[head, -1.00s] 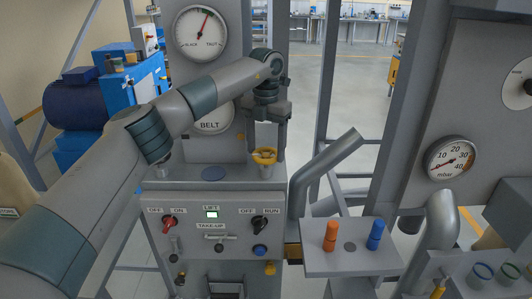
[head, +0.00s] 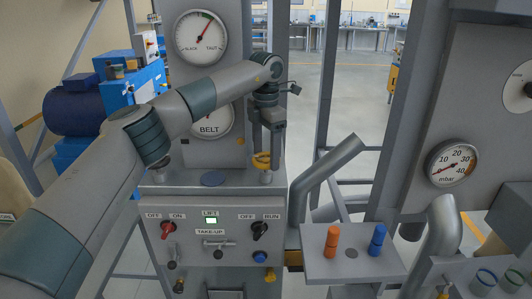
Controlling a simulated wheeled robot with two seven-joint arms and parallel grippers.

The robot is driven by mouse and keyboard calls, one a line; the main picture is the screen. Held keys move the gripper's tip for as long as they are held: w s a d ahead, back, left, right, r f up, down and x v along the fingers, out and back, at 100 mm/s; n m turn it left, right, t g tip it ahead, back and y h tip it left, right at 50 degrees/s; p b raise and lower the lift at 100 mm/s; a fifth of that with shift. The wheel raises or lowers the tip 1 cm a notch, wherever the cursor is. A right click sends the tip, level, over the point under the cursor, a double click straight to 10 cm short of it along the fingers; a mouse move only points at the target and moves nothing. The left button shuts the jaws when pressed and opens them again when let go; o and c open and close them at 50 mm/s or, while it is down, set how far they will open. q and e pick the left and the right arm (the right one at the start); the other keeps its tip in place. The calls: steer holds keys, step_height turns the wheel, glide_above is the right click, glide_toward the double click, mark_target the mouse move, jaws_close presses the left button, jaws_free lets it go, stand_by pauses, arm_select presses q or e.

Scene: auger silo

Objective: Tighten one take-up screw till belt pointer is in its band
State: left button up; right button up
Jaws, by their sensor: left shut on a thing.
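The yellow handwheel (head: 261,160) of a take-up screw stands on the right end of the grey machine's ledge. My left gripper (head: 266,153) points down over it and is shut on it; the fingers hide part of the wheel. The slack/taut dial (head: 201,37) is on the upright panel above. Its pointer leans up and right of centre, at or near a small green band; I cannot tell exactly how it sits against the band. My right gripper is not in view.
The front panel has a red switch (head: 167,229), a black switch (head: 260,230) and a take-up label. A shelf with orange (head: 332,240) and blue (head: 377,238) pegs stands to the right. A slanted grey pipe (head: 325,168) rises close right of the handwheel.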

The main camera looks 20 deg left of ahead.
arm_select(q)
steer(key=shift+r, duration=0.1)
steer(key=o, duration=1.1)
steer(key=shift+r+b, duration=0.45)
steer(key=shift+r, duration=0.3)
step_height(320, 180, up, 8)
steer(key=b, duration=0.2)
step_height(320, 180, up, 7)
glide_above(266, 158)
steer(key=shift+w+r, duration=0.1)
steer(key=shift+r, duration=0.3)
